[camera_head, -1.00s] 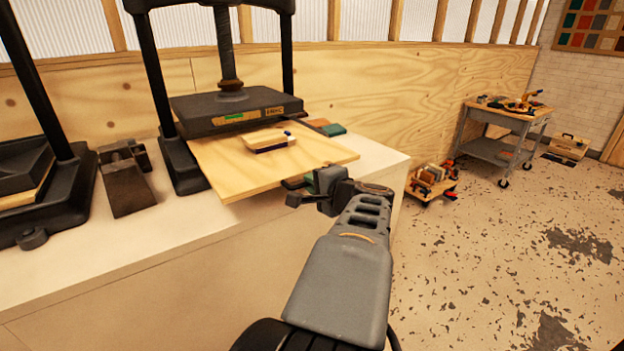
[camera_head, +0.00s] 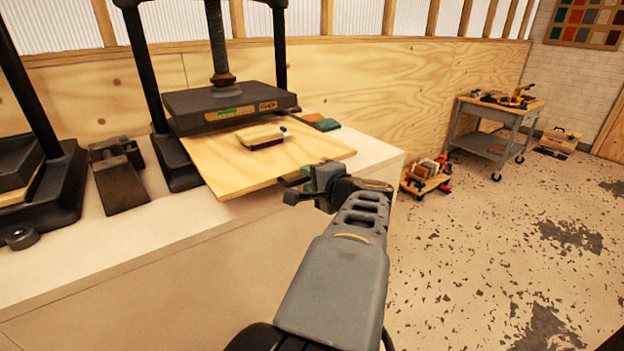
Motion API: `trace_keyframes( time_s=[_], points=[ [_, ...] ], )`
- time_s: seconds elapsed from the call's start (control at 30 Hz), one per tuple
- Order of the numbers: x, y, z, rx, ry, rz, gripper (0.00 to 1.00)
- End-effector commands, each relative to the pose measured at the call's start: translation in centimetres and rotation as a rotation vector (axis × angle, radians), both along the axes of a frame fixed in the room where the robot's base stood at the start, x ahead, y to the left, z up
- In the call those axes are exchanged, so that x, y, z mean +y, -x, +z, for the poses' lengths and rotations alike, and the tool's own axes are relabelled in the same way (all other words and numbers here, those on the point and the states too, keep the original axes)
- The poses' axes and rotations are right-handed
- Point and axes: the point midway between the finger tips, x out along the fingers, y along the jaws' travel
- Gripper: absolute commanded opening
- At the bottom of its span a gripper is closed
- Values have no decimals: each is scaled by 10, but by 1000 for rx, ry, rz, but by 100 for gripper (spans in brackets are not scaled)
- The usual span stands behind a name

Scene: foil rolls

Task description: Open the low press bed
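A black press (camera_head: 230,105) stands on the pale bench, its heavy plate above a light plywood bed (camera_head: 235,175). The bed sticks out from under the plate towards me, its front edge reaching over the bench front. A small wooden block with a dark blue lower edge (camera_head: 262,137) lies on the bed. My gripper (camera_head: 292,189) is at the bed's front edge, right of its middle. Its dark fingertips are close to that edge; whether they touch it I cannot tell. The finger gap is too small and partly hidden to read.
A second press (camera_head: 30,185) and a dark metal block (camera_head: 118,180) stand to the left on the bench. Green and brown pieces (camera_head: 318,122) lie behind the bed. A low dolly (camera_head: 425,180) and a grey cart (camera_head: 490,135) stand on the floor at right. Open floor lies in front of them.

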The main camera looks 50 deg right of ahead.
Motion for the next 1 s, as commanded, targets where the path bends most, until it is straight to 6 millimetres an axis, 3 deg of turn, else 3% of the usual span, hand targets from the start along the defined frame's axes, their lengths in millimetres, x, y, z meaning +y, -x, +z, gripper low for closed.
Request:
trace_keyframes(
  time_s=[0.23, 0.7, 1.0],
  points=[
    [2, 15, 5, -1, 2, -5, 37],
    [22, 97, 22, 0, 1, -7, 37],
    [29, 125, 28, 1, 0, -3, 37]
  ],
)
